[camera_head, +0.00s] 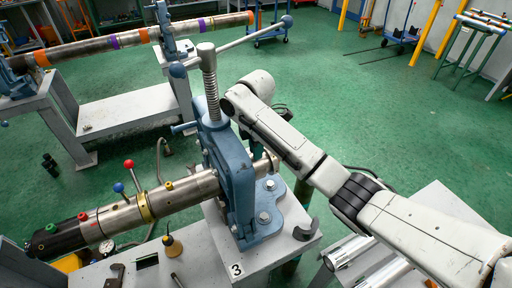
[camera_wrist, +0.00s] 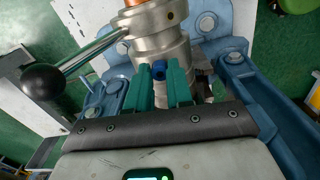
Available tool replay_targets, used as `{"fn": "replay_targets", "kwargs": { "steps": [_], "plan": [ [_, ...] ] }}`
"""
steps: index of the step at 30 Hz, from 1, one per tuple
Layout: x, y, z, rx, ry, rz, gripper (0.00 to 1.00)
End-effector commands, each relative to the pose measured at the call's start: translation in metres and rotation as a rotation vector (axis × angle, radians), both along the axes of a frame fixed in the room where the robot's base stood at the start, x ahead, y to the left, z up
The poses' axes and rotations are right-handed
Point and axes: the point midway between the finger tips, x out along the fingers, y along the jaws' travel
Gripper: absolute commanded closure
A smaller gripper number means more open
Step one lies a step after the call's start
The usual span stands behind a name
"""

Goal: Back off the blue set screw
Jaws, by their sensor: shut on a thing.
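In the wrist view, my gripper (camera_wrist: 160,75) has two green fingers at a metal collar (camera_wrist: 155,55) on the pipe. How far the screw stands out of the collar cannot be told. In the head view, the blue-grey vise (camera_head: 235,185) stands on a pale bench, with the steel pipe (camera_head: 180,195) through it. My gripper is mostly hidden there behind the vise and my arm, and the set screw does not show.
A lever with a black ball (camera_wrist: 43,82) sticks out left of the collar. Blue vise base parts with bolts (camera_wrist: 235,57) lie close on both sides. A blue-knobbed lever (camera_head: 119,187) and a red-knobbed lever (camera_head: 129,163) rise from the pipe. Green floor (camera_head: 350,110) lies open behind.

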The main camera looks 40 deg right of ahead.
Motion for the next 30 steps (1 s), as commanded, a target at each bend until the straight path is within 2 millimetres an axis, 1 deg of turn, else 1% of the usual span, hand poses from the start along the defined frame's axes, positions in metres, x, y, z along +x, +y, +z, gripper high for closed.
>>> {"fn": "replay_targets", "kwargs": {
  "steps": [6,18,19,26,30],
  "plan": [
    [-0.0004,0.0001,-0.0014,0.001,0.002,0.034,1.00],
    [-0.0006,0.0002,-0.0019,0.002,0.002,0.038,1.00],
    [-0.0006,0.0002,-0.0019,0.002,0.002,0.037,0.76],
    [-0.0003,0.0001,-0.0011,0.001,0.001,0.037,0.54],
    [-0.0002,0.0001,-0.0007,0.000,0.001,0.037,0.54]
  ]
}}
